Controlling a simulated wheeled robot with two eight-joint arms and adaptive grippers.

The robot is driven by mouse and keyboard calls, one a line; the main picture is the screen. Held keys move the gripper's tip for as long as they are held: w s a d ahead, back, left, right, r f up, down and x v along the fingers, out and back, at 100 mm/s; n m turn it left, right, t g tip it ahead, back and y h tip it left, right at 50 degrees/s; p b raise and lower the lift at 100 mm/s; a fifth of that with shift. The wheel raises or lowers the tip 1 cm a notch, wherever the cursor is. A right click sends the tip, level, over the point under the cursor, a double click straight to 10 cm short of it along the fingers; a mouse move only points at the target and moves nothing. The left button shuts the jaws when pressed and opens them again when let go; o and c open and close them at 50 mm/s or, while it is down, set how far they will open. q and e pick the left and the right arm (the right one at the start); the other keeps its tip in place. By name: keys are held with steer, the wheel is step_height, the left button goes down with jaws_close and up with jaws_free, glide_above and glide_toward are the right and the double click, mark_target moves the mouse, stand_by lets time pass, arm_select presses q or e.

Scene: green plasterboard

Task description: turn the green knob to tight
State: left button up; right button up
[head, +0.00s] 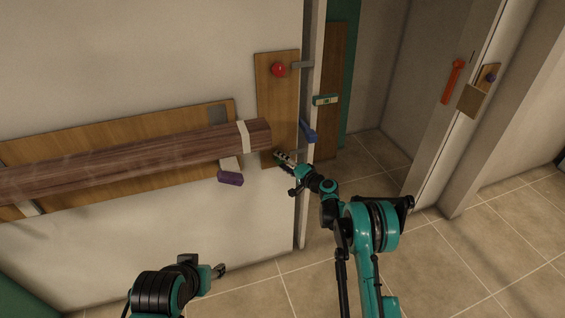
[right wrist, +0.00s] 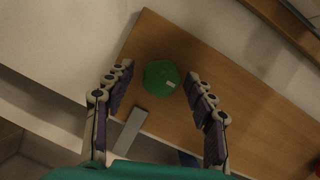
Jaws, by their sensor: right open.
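The green knob (right wrist: 161,77) is a faceted knob with a small pale mark, on a wooden board (right wrist: 210,75) in the right wrist view. My right gripper (right wrist: 158,76) is open, with one finger on each side of the knob and a gap to each. Whether the knob lies between the fingertips or just beyond them is hard to tell. In the head view my right gripper (head: 282,158) is at the lower end of the upright board (head: 275,110) and mostly hides the knob. My left gripper (head: 219,271) is low at the front, away from the board; its jaws are too small to read.
A red knob (head: 279,69) sits higher on the same board. A blue handle (head: 307,131) is at the door edge just right of it. A long wooden beam (head: 130,158) and a purple block (head: 230,178) are to the left. Tiled floor (head: 480,255) is clear at right.

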steer(key=v, duration=1.2)
steer(key=s+r+n+g+h, duration=0.4)
steer(key=s+r, duration=0.8)
steer(key=s, duration=0.5)
steer(key=s+d+f+n+h, duration=0.1)
steer(key=s+d+h, duration=0.2)
steer(key=s, duration=0.9)
steer(key=s+d+f+n+g+h, duration=0.1)
steer(key=s+d+h, duration=0.2)
steer(key=s, duration=0.9)
steer(key=d, duration=0.3)
steer(key=shift+s+d+f+n+g+h, duration=0.2)
steer(key=shift+f+n+g+h, duration=0.1)
steer(key=shift+n, duration=0.1)
